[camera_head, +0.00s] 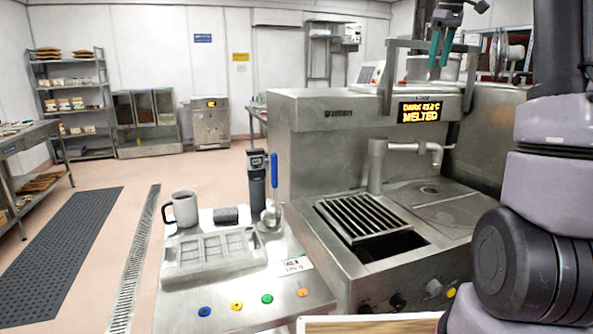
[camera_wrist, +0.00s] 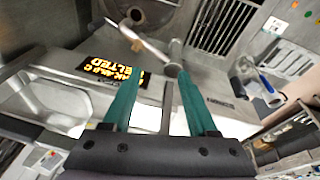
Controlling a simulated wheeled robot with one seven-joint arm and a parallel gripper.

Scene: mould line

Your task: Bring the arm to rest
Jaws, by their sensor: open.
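My gripper (camera_head: 439,60) hangs high in the head view, above the back of the steel melting machine (camera_head: 330,145), with its teal fingers pointing down. In the wrist view my gripper (camera_wrist: 157,78) has its two fingers spread apart with nothing between them. The fingers appear clear of the machine. The machine's lit display (camera_head: 419,111) reads "MELTED" on its lower line; it also shows behind the left finger in the wrist view (camera_wrist: 108,66). Part of my arm fills the right side of the head view.
A spout (camera_head: 376,165) and slatted grate (camera_head: 365,217) are on the machine. The side bench (camera_head: 180,300) holds a mould (camera_head: 215,250), a grey mug (camera_head: 184,208) and a blue-handled tool (camera_head: 274,170). Open floor (camera_head: 215,175) lies at left, with shelves (camera_head: 75,85) behind.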

